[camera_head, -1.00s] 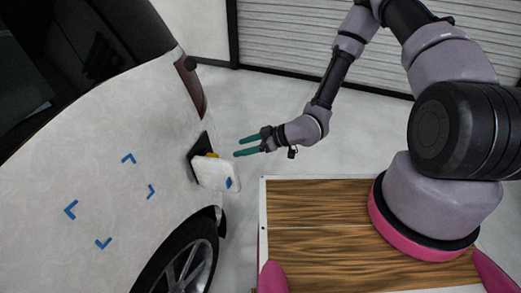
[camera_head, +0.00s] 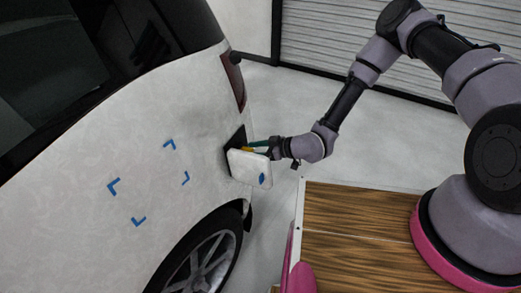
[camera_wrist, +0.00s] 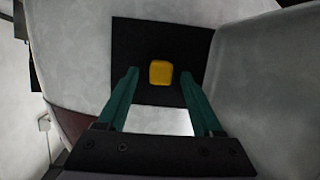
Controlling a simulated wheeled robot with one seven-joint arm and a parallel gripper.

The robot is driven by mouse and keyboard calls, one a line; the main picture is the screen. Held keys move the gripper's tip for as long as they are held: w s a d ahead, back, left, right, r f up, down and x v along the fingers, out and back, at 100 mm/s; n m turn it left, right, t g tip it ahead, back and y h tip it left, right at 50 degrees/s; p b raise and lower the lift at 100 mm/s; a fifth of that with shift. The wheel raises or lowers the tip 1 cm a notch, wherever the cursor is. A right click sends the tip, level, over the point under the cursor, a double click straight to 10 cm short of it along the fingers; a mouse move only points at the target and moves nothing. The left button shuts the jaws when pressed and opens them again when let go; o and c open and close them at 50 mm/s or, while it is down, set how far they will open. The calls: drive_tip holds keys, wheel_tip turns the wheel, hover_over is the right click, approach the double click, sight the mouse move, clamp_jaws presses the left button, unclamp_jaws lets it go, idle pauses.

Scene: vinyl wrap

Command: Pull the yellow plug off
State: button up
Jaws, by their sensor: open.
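The yellow plug (camera_wrist: 160,73) sits in a dark square recess (camera_wrist: 133,38) in the white car's side. In the wrist view my gripper (camera_wrist: 160,75) is open, with its two green fingers on either side of the plug's line, the plug showing between and beyond their tips. I cannot tell whether the fingers reach around it. In the head view my gripper (camera_head: 257,143) is at the recess, and only a sliver of the yellow plug (camera_head: 247,150) shows above the open flap. The flap hides most of the plug and part of the fingers.
The open white flap (camera_head: 249,168) with a blue mark stands out from the car (camera_head: 90,200), close beside my gripper; it fills the right of the wrist view (camera_wrist: 260,85). The rear wheel (camera_head: 203,262) is below. Grey floor (camera_head: 375,165) is free to the right.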

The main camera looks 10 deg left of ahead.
drive_tip(key=shift+a, duration=0.15)
clamp_jaws()
drive_tip(key=c, duration=0.7)
unclamp_jaws()
clamp_jaws()
drive_tip(key=shift+s+d, duration=0.1)
drive_tip(key=shift+d, duration=0.55)
drive_tip(key=s+d, duration=0.1)
drive_tip(key=d, duration=0.5)
drive_tip(key=shift+s+d+r, duration=0.2)
drive_tip(key=shift+d+r, duration=0.15)
drive_tip(key=shift+r, duration=0.1)
